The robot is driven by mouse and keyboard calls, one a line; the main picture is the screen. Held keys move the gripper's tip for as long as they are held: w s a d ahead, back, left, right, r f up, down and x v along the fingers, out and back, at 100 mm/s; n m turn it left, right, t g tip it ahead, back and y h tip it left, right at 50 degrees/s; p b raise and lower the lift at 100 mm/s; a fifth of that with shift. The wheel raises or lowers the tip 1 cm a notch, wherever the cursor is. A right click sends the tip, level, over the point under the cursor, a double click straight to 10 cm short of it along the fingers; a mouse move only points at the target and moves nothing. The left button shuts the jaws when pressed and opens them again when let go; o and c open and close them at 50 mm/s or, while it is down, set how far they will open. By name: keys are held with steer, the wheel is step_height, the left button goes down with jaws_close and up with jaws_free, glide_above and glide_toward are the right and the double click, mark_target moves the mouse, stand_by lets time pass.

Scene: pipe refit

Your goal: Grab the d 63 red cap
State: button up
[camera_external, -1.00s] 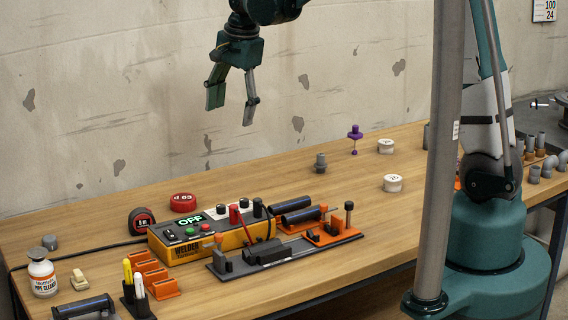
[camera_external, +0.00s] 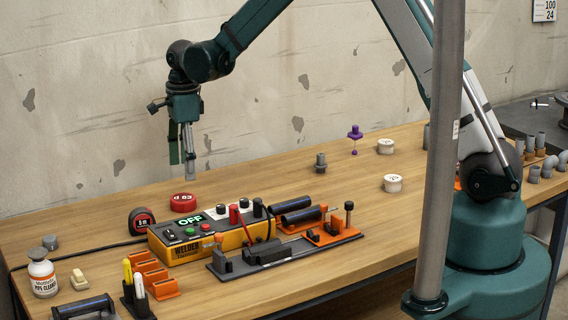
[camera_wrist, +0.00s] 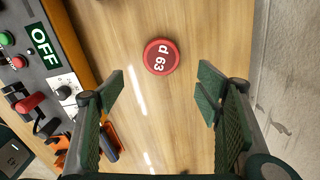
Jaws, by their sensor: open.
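The red cap marked "d 63" (camera_external: 184,202) lies flat on the wooden table behind the yellow welder box. In the wrist view the red cap (camera_wrist: 161,57) is near the top middle, ahead of and between the spread fingers. My gripper (camera_external: 183,172) points down above the cap in the external view, with a gap between fingertips and cap. In the wrist view my gripper (camera_wrist: 160,92) is open and empty, one finger on each side.
The welder box (camera_external: 205,236) with knobs and an "OFF" display stands close in front of the cap. A tape measure (camera_external: 142,221) is to its left. The wall (camera_external: 90,110) rises behind the table.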

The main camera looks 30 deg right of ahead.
mark_target(183, 197)
steer(key=shift+w+a+f+m, duration=0.15)
steer(key=shift+a+f, duration=0.15)
steer(key=shift+f, duration=0.2)
steer(key=shift+w+a+f+m, duration=0.15)
steer(key=shift+a+f, duration=0.1)
steer(key=shift+f, duration=0.25)
steer(key=shift+f, duration=0.1)
steer(key=shift+f, duration=1.15)
steer(key=shift+f, duration=0.15)
steer(key=shift+d+f+b, duration=0.1)
steer(key=shift+f+b, duration=0.35)
steer(key=shift+f, duration=2.05)
steer(key=c, duration=0.9)
